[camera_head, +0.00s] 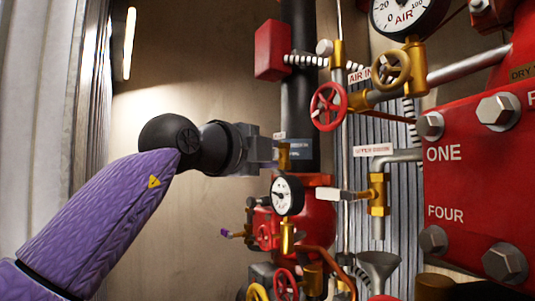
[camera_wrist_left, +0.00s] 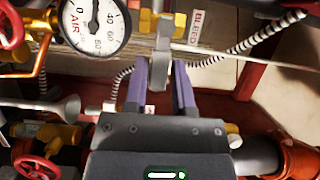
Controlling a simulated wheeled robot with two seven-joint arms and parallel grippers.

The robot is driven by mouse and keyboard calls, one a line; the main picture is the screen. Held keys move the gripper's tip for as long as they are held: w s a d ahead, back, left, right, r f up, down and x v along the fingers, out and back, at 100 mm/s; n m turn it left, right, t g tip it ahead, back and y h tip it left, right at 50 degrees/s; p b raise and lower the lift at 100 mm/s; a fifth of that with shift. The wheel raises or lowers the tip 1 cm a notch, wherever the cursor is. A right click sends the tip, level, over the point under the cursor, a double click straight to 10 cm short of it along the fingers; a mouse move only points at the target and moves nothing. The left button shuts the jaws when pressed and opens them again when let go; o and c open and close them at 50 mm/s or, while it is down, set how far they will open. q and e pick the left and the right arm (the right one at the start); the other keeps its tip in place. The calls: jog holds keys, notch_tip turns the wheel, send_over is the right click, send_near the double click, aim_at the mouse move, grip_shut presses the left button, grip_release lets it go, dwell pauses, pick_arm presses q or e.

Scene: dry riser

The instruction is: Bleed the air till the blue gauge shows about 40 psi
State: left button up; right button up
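My left gripper (camera_head: 272,152) reaches in from the left, beside a small brass valve (camera_head: 284,155) in front of the black pipe. In the left wrist view its purple fingers (camera_wrist_left: 160,92) are apart, with a grey lever (camera_wrist_left: 160,66) between them; I cannot tell whether they touch it. A white gauge marked AIR (camera_wrist_left: 96,26) is at the upper left, partly cut off. A small black-rimmed gauge (camera_head: 288,195) is below the gripper in the head view. No clearly blue gauge shows. My right gripper is not in view.
A red handwheel (camera_head: 328,106), a brass handwheel (camera_head: 391,70) and a brass valve with a pale lever (camera_head: 377,190) stand right of my gripper. A large AIR gauge (camera_head: 408,14) is above. A bolted red plate (camera_head: 480,185) fills the right. The wall at left is bare.

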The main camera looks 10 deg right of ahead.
pick_arm(q)
jog(key=shift+o, duration=1.4)
jog(key=b+v, duration=0.7)
jog(key=v, duration=0.3)
